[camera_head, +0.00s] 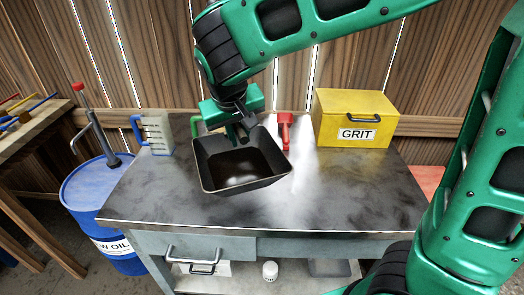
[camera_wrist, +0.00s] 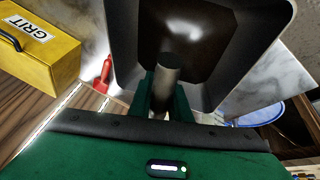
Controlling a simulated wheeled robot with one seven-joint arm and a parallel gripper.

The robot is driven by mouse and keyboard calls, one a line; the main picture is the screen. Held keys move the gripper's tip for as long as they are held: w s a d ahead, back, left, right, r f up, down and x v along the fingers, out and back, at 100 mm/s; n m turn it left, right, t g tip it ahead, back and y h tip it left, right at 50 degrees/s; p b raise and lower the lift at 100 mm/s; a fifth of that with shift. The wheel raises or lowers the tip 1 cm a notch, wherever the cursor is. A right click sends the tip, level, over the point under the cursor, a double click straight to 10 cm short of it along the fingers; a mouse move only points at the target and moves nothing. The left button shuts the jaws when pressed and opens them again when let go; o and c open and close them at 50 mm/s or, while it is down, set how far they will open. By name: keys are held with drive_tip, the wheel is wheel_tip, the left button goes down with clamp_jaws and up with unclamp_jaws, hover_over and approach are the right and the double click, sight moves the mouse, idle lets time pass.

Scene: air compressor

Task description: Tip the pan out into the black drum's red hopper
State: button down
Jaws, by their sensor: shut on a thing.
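A dark square pan (camera_head: 240,182) with flared walls hangs in front of my gripper, over the workbench; it looks roughly level. Dark brown liquid covers its floor. My gripper (camera_head: 238,130) is shut on the pan's handle, at the pan's back edge. The wrist view shows the handle between the green fingers (camera_wrist: 163,100) and the pan (camera_wrist: 228,60) beyond. A red piece (camera_head: 428,180) shows past the bench's right end, partly behind my arm; I cannot tell whether it is the hopper. No black drum is clearly in view.
A blue oil drum (camera_head: 85,195) with a pump stands at left. The bench's front right is clear.

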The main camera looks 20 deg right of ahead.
sight(260, 146)
drive_tip(key=w+d+f, duration=0.1)
drive_tip(key=w+d, duration=0.1)
drive_tip(key=w+d+f, duration=0.3)
drive_tip(key=d+f, duration=0.1)
drive_tip(key=d, duration=0.1)
drive_tip(key=shift+w+f, duration=0.25)
drive_tip(key=shift+w, duration=0.15)
drive_tip(key=shift+f, duration=1.95)
drive_tip(key=c, duration=1.6)
unclamp_jaws()
drive_tip(key=shift+f, duration=0.1)
drive_tip(key=shift+c, duration=0.2)
drive_tip(key=v, duration=1.2)
